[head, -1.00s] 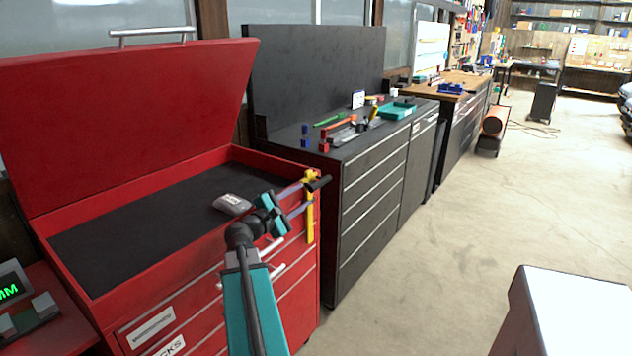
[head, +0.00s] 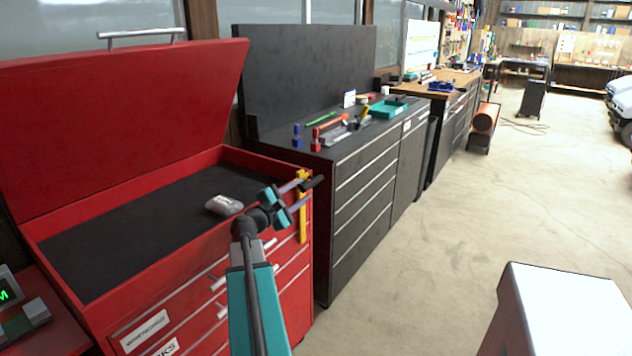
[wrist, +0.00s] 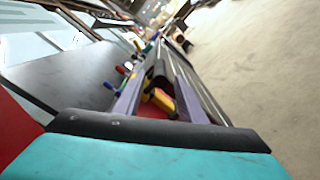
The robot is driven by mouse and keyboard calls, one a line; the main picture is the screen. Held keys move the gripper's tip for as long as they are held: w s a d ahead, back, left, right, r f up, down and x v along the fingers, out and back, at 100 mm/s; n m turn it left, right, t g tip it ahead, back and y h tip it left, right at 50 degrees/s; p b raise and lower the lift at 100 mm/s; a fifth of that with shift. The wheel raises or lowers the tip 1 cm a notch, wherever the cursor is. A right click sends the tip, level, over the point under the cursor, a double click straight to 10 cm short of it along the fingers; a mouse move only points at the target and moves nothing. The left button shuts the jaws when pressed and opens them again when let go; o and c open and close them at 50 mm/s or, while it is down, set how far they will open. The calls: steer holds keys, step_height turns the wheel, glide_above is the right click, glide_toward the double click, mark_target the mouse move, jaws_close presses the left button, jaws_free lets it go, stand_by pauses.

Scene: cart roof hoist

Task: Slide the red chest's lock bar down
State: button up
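The red chest (head: 150,225) stands at the left with its lid raised. Its yellow lock bar (head: 303,222) is upright on the front right corner, with a black handle (head: 312,184) sticking out near its top. My gripper (head: 302,191) is at the upper part of the bar, with its two purple fingers apart. In the wrist view, the black handle (wrist: 157,75) and the yellow bar (wrist: 161,100) lie between the spread fingers. I cannot tell whether either finger touches the handle.
A grey object (head: 224,205) lies on the chest's dark top. A black cabinet (head: 365,190) with several tools and a teal tray (head: 388,109) stands just right of the chest. A white-topped block (head: 565,310) is at the lower right. The floor between is clear.

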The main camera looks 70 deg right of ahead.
mark_target(316, 181)
steer(key=shift+p+x, duration=0.65)
steer(key=shift+x, duration=3.95)
jaws_close()
